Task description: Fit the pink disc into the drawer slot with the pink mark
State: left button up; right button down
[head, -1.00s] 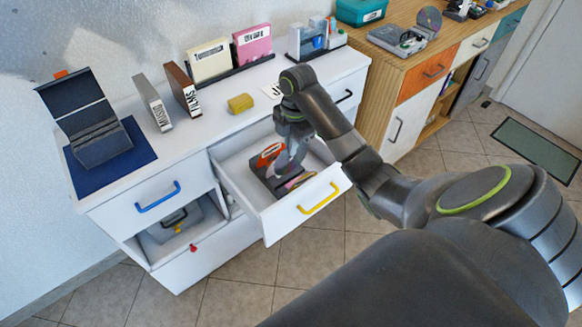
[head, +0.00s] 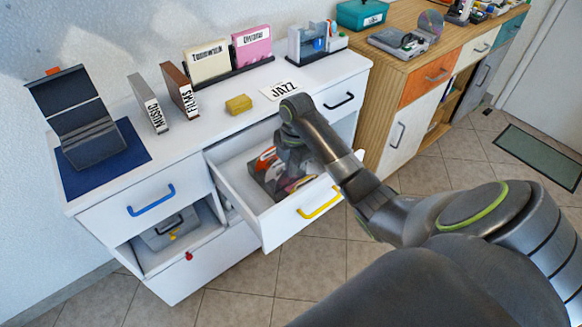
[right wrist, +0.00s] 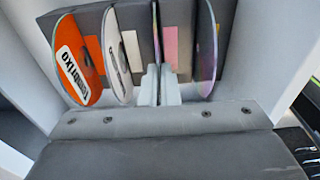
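The drawer with the yellow handle (head: 320,203) is pulled open, and a dark slotted rack (right wrist: 232,25) sits in it. In the right wrist view, an orange disc (right wrist: 76,62) and a white disc (right wrist: 118,58) stand left of my fingers; a purple-edged disc (right wrist: 207,45) stands to the right. A pink mark (right wrist: 171,45) shows just behind my right gripper (right wrist: 160,82). Its fingers are close together around a thin edge-on disc (right wrist: 157,25), apparently the pink disc, lined up near that mark. Its face and seating depth are hidden. My left gripper is not in view.
The white cabinet top holds a yellow block (head: 239,104), a JAZZ card (head: 283,90), upright cases and a blue mat (head: 130,150). A wooden cabinet (head: 395,75) stands to the right. The drawer walls lie close around my right gripper.

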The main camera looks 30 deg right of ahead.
jog(key=c, duration=1.7)
grip_release()
jog(key=shift+f, duration=0.15)
jog(key=shift+r, duration=0.35)
jog(key=r, duration=0.2)
jog(key=r+p, duration=0.2)
jog(key=r, duration=0.1)
jog(key=shift+d+r, duration=0.25)
jog(key=shift+r, duration=0.1)
jog(key=r+p, duration=0.3)
jog(key=r, duration=0.1)
jog(key=r+p, duration=0.2)
jog(key=shift+d+p, duration=0.35)
jog(key=shift+f, duration=0.1)
